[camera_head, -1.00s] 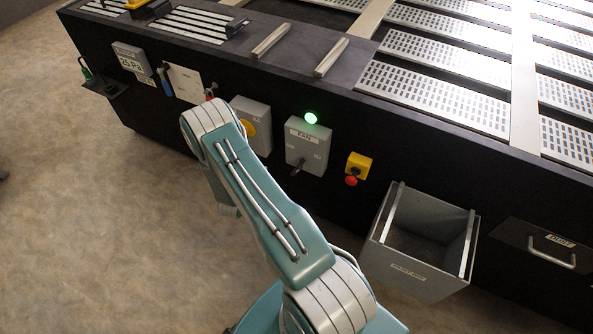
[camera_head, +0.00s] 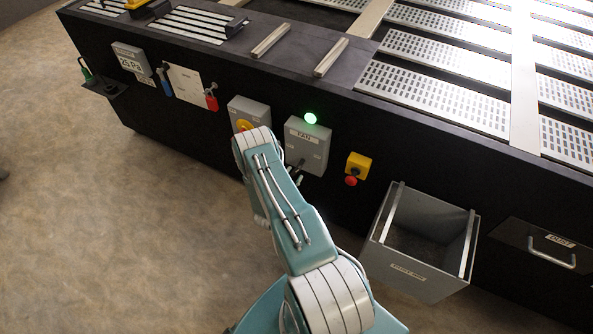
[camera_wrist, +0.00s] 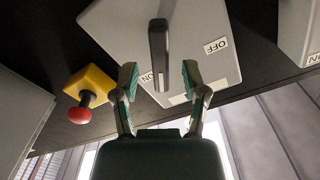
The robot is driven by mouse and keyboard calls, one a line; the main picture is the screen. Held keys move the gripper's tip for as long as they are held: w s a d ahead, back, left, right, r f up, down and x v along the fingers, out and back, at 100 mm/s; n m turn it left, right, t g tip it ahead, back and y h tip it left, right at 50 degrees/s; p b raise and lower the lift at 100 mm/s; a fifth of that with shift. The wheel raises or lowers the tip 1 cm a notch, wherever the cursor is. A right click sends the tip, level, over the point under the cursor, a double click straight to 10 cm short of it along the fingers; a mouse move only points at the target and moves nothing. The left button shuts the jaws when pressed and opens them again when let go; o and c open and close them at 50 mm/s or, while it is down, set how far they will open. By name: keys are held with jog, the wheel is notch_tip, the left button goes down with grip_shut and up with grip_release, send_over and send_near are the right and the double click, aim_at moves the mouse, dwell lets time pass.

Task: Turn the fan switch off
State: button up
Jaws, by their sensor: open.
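The grey fan switch box (camera_head: 306,146), labelled FAN, is on the bench's dark front panel with a lit green lamp (camera_head: 310,118) on top. In the wrist view the box (camera_wrist: 200,22) fills the upper middle. Its dark lever (camera_wrist: 158,55) has its lower end beside the ON label (camera_wrist: 147,78); the OFF label (camera_wrist: 216,45) is to the right. My gripper (camera_wrist: 159,78) is open, with one finger on each side of the lever's lower end. I cannot tell whether either finger touches it. In the head view my arm hides most of the gripper.
A yellow box with a red button (camera_head: 352,181) is close to the right of the fan box. A grey box with a yellow knob (camera_head: 247,110) is to its left. An open metal bin (camera_head: 408,270) juts out at lower right. The floor at left is clear.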

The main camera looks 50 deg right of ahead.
jog(key=shift+x, duration=1.2)
grip_shut()
jog(key=shift+n, duration=0.4)
jog(key=n, duration=0.5)
jog(key=shift+w+n, duration=0.1)
jog(key=shift+n, duration=0.2)
jog(key=n, duration=0.5)
jog(key=shift+w, duration=0.15)
jog(key=shift+a, duration=0.1)
